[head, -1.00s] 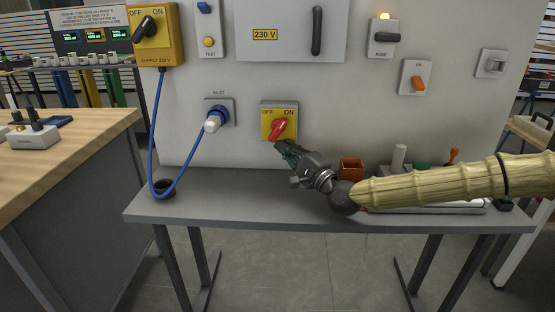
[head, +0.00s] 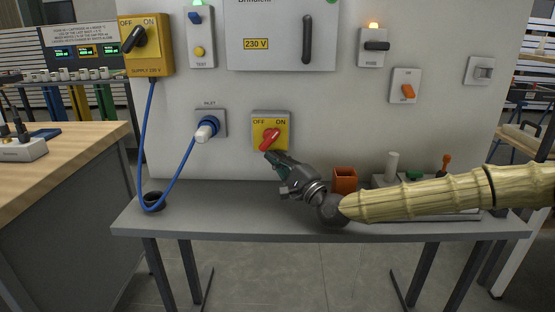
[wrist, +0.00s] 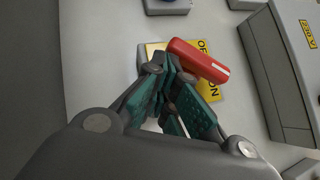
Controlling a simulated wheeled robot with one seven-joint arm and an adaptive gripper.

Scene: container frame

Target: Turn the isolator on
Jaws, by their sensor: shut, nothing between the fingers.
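The isolator is a yellow plate (head: 284,145) marked OFF and ON, on a grey box on the upright panel. Its red handle (head: 269,139) slants from lower left to upper right, the upper end towards ON. The red handle also shows in the wrist view (wrist: 196,60), with a white mark at its end between the OFF and ON lettering. My gripper (head: 270,155) is shut and empty, just below the handle's lower left end. In the wrist view the green-padded fingers (wrist: 166,72) lie right beside the handle and hide part of the plate; I cannot tell whether they touch it.
A blue inlet plug (head: 207,128) with a hanging blue cable is left of the isolator. A yellow supply switch (head: 153,60) is at upper left. An orange bin (head: 345,180) stands on the grey bench (head: 230,215), right of my gripper. A grey 230 V cabinet (head: 280,45) is above.

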